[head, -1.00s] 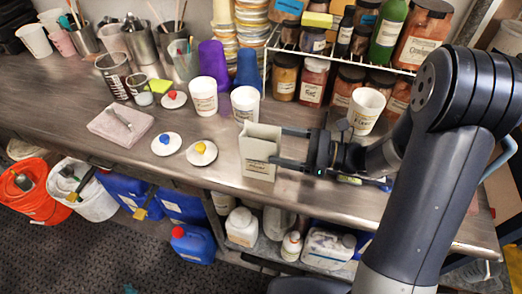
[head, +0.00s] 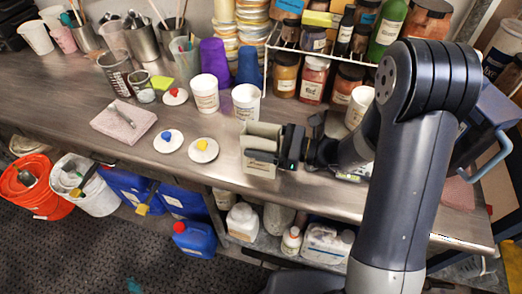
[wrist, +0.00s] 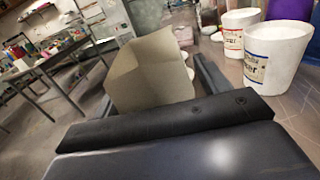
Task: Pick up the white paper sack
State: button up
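The white paper sack (head: 263,170) stands upright and open-topped near the front edge of the metal bench. My gripper (head: 262,148) reaches in from the right with its fingers on either side of the sack. One dark finger crosses the sack's near face, and the far finger is mostly hidden behind it. In the wrist view the sack (wrist: 150,80) sits between the fingers (wrist: 152,92), with a narrow gap showing at the right finger. The gripper looks open around the sack.
White cups (head: 246,102) stand just behind the sack. Lids with a yellow knob (head: 203,150) and a blue knob (head: 168,141) lie to its left, beside a folded pink cloth (head: 123,120). A wire rack of jars (head: 315,78) stands behind. The bench's front edge is close.

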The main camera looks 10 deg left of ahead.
jog(key=c, duration=1)
jog(key=shift+r, duration=0.1)
jog(key=shift+c, duration=0.2)
